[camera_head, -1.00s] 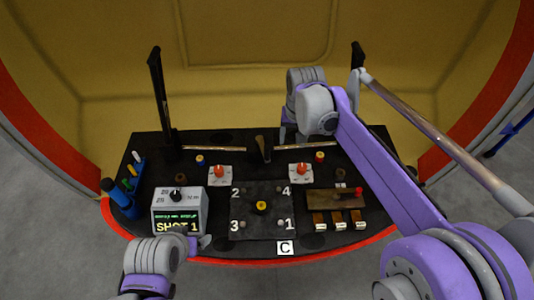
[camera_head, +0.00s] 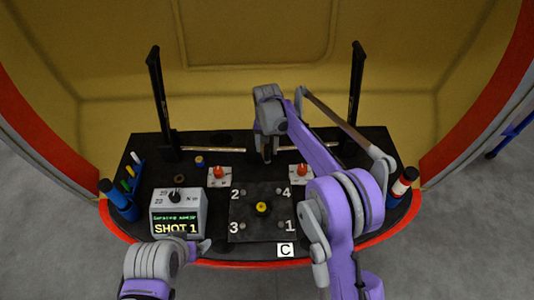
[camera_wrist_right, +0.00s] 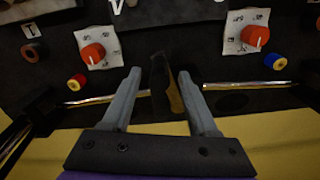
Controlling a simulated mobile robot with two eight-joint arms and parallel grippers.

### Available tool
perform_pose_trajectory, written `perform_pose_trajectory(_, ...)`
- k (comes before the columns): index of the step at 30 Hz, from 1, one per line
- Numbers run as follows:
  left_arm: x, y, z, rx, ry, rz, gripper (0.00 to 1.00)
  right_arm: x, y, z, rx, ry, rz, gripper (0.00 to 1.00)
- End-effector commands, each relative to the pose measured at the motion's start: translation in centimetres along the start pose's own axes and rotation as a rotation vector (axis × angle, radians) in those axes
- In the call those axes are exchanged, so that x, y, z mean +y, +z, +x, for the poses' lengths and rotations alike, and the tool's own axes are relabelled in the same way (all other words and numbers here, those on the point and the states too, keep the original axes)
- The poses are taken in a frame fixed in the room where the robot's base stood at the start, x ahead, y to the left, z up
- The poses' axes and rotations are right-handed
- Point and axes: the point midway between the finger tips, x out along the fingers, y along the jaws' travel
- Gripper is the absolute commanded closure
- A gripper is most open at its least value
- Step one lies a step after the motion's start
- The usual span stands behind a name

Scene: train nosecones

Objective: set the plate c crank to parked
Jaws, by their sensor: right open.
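A square black plate (camera_head: 262,225) with corners numbered 1 to 4 and a yellow-ringed hub (camera_head: 262,208) lies mid-console, behind a white C label (camera_head: 285,250). A dark upright handle (camera_wrist_right: 157,88) stands at the console's far middle, between two metal rods; I cannot tell for sure that it is the crank. My right gripper (camera_head: 266,154) is over this handle and mostly hides it in the head view. In the right wrist view, its open fingers (camera_wrist_right: 158,75) stand either side of the handle, without clear contact. My left gripper (camera_head: 203,246) is low by the display box; its jaws are unclear.
Two red knobs on white cards (camera_head: 218,172) (camera_head: 302,170) flank the handle. A grey display box (camera_head: 178,213) reads SHOT 1. Tall black posts (camera_head: 158,100) (camera_head: 356,90) rise at both rear corners. Markers (camera_head: 129,185) stand at left. My right arm covers the console's right side.

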Motion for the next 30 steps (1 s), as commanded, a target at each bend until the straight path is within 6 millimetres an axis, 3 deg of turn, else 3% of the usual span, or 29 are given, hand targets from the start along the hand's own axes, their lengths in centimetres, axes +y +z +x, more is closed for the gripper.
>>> perform_pose_trajectory(7,0.0,0.1,0.1,0.000,0.000,0.000,0.16,0.0,0.0,3.1,0.000,0.000,0.000,0.40)
perform_pose_trajectory(18,0.0,0.1,0.1,0.000,0.000,0.000,0.16,0.0,0.0,3.7,0.000,0.000,0.000,0.40)
perform_pose_trajectory(28,0.0,0.1,0.1,0.000,0.000,0.000,0.16,0.0,0.0,3.6,0.000,0.000,0.000,1.00)
perform_pose_trajectory(30,0.0,0.1,0.1,0.000,0.000,0.000,0.16,0.0,0.0,3.6,0.000,0.000,0.000,1.00)
